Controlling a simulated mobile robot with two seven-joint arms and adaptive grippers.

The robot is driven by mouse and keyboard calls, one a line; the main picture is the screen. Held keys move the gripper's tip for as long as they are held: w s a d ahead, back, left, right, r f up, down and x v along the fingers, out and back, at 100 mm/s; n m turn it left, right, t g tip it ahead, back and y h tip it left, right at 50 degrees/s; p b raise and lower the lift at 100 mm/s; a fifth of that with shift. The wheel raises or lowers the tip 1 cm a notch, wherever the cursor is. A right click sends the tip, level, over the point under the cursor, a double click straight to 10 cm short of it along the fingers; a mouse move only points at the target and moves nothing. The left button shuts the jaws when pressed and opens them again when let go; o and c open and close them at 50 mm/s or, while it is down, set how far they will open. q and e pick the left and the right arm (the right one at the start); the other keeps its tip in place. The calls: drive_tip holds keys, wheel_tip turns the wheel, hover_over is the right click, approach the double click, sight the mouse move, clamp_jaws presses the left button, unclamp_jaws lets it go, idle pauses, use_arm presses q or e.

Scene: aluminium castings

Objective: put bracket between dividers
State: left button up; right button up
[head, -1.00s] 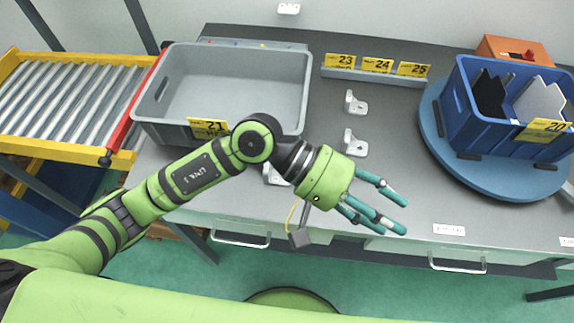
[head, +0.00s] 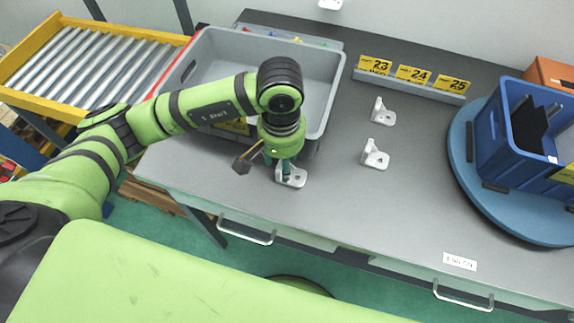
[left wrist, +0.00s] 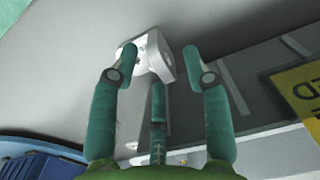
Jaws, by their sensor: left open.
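A white L-shaped bracket (head: 293,178) lies on the grey bench near its front edge, in front of the grey bin. My left gripper (head: 283,171) points down at this bracket, with its teal fingers open. In the left wrist view the bracket (left wrist: 150,58) shows beyond and between the spread fingertips; I cannot tell whether they touch it. Two more brackets stand on the bench, one behind (head: 382,113) and one nearer (head: 375,155). The blue crate (head: 515,155) at the right holds a dark divider (head: 528,124), partly cut off by the picture edge. My right gripper is not in view.
The blue crate stands on a round blue turntable (head: 468,195). The large grey bin (head: 322,92) stands behind my left arm. A label rail (head: 412,86) marked 23, 24 and 25 is at the back. The bench between brackets and turntable is clear. A roller conveyor (head: 75,70) is at left.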

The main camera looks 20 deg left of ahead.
use_arm(q)
drive_tip(key=shift+d+f, duration=0.1)
drive_tip(key=shift+f, duration=0.8)
clamp_jaws()
drive_tip(key=shift+r, duration=0.1)
